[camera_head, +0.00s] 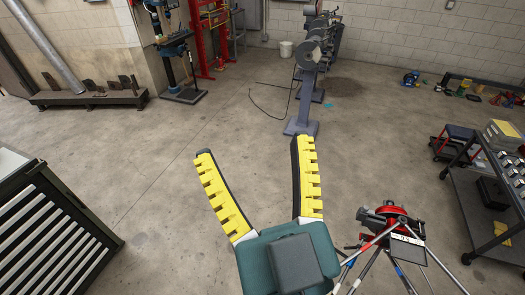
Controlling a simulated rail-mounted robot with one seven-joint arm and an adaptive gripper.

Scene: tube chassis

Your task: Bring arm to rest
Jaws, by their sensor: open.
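My gripper (254,172) shows at the lower middle of the head view. The rest of my arm is out of view. No tube chassis can be made out.
A red machine on a tripod (390,225) stands just right of my gripper. A drawer cabinet (50,225) is at left, and a dark cart (485,190) at right. A grey pedestal machine (305,90) stands ahead. The concrete floor (150,160) between is mostly clear.

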